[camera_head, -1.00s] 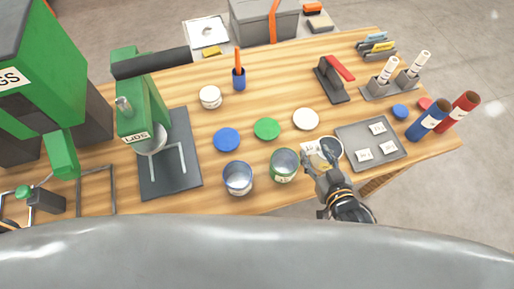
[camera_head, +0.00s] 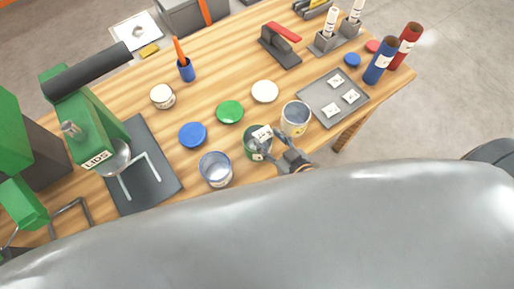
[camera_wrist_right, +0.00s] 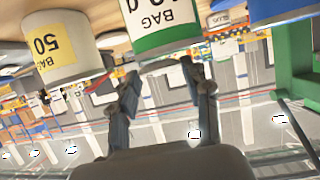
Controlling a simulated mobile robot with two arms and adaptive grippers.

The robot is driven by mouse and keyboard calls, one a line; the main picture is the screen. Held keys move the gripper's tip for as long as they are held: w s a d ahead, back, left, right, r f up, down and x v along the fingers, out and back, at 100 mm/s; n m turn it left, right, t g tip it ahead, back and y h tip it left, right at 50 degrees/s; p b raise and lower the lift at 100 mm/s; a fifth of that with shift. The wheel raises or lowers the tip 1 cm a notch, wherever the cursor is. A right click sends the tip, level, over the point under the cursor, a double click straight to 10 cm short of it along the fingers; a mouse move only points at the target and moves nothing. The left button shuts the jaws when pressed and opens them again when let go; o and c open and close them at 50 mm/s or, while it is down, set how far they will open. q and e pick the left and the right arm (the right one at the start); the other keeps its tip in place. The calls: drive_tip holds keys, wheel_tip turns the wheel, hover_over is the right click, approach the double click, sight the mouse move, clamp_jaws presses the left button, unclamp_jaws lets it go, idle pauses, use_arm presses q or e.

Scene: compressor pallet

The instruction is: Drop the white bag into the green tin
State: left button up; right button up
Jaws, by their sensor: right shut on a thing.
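In the head view the green tin (camera_head: 254,155) stands near the front edge of the wooden table. My right gripper (camera_head: 271,139) is shut on a small white bag (camera_head: 262,132) and holds it over the tin's mouth. The bag and fingers cover part of the opening, so the exact height is unclear. In the right wrist view the fingers (camera_wrist_right: 160,78) point toward the green-banded tin (camera_wrist_right: 167,22) with its BAG label. My left gripper is not in view.
A yellow-labelled tin (camera_head: 296,118) stands right of the green tin, and a blue tin (camera_head: 216,170) left. Behind lie blue (camera_head: 193,135), green (camera_head: 230,111) and white (camera_head: 265,91) lids. A grey tray (camera_head: 316,88) holds three white bags. A lid press (camera_head: 95,130) stands left.

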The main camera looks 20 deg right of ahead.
drive_tip(key=shift+f, duration=0.15)
drive_tip(key=o, duration=1)
drive_tip(key=shift+s+d, duration=0.1)
drive_tip(key=shift+s, duration=0.15)
drive_tip(key=v, duration=1.1)
drive_tip(key=shift+s, duration=0.2)
drive_tip(key=s+d+f+g+h+b, duration=0.1)
drive_tip(key=s+d+f+g+b, duration=0.15)
drive_tip(key=f, duration=1.15)
drive_tip(key=s+d+f+g+h+b, duration=0.1)
drive_tip(key=s+f+g, duration=0.2)
drive_tip(key=f, duration=1.2)
drive_tip(key=s+d+f+g, duration=0.1)
drive_tip(key=s+f+g, duration=0.1)
drive_tip(key=s+f, duration=0.2)
drive_tip(key=s+d+f+g+h+b, duration=0.1)
drive_tip(key=s+f, duration=0.3)
drive_tip(key=f, duration=0.5)
drive_tip(key=s+d+f+m+g+h+b, duration=0.1)
drive_tip(key=s+d+f+g, duration=0.1)
drive_tip(key=f, duration=0.5)
drive_tip(key=shift+s+d+f+g, duration=0.15)
drive_tip(key=shift+s+g, duration=0.2)
drive_tip(key=shift+s, duration=0.25)
drive_tip(key=shift+s+f+g, duration=0.15)
drive_tip(key=shift+s+g, duration=0.15)
drive_tip(key=shift+s, duration=0.3)
